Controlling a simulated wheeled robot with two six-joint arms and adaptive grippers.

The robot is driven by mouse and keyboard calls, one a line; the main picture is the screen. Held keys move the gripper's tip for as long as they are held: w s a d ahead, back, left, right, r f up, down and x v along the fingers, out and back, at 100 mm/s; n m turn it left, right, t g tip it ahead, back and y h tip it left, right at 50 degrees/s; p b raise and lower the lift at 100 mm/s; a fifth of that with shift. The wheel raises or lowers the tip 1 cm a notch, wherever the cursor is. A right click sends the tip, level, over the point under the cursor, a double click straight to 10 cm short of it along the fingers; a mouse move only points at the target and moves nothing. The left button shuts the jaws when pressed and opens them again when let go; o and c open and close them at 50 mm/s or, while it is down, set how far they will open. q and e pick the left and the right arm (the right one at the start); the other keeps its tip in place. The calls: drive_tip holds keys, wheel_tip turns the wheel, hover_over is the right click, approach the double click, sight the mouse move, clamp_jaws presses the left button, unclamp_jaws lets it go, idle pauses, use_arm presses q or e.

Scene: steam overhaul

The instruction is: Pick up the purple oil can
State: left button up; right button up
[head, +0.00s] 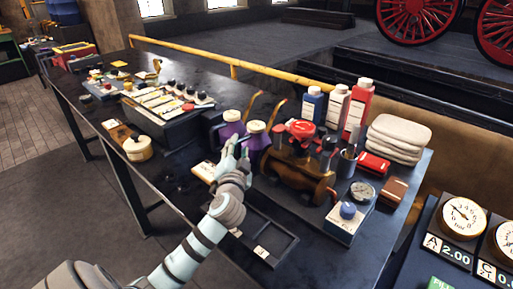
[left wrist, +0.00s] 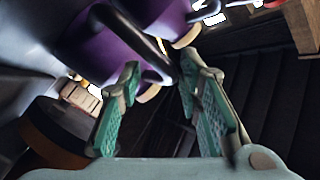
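Two purple oil cans stand side by side on the dark workbench, a left one (head: 230,130) and a right one (head: 258,140). Both have pale caps and thin copper spouts. My left gripper (head: 235,155) is in front of them, partly covering their lower parts. In the left wrist view, the gripper (left wrist: 158,82) is open, with its green-padded fingers apart. A purple can body (left wrist: 108,55) with a dark curved handle lies just beyond the fingertips. The handle is close to the gap between them; I cannot tell whether they touch. My right gripper is not in view.
A brown valve body with a red handwheel (head: 301,129) stands close right of the cans. Bottles, folded towels (head: 398,138) and a gauge are farther right. A parts rack (head: 165,104) is to the left. A dark tray (head: 262,240) lies near the front edge.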

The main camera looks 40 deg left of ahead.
use_arm(q)
drive_tip(key=shift+x, duration=0.95)
drive_tip(key=shift+s+d, duration=0.1)
clamp_jaws()
drive_tip(key=shift+r, duration=0.1)
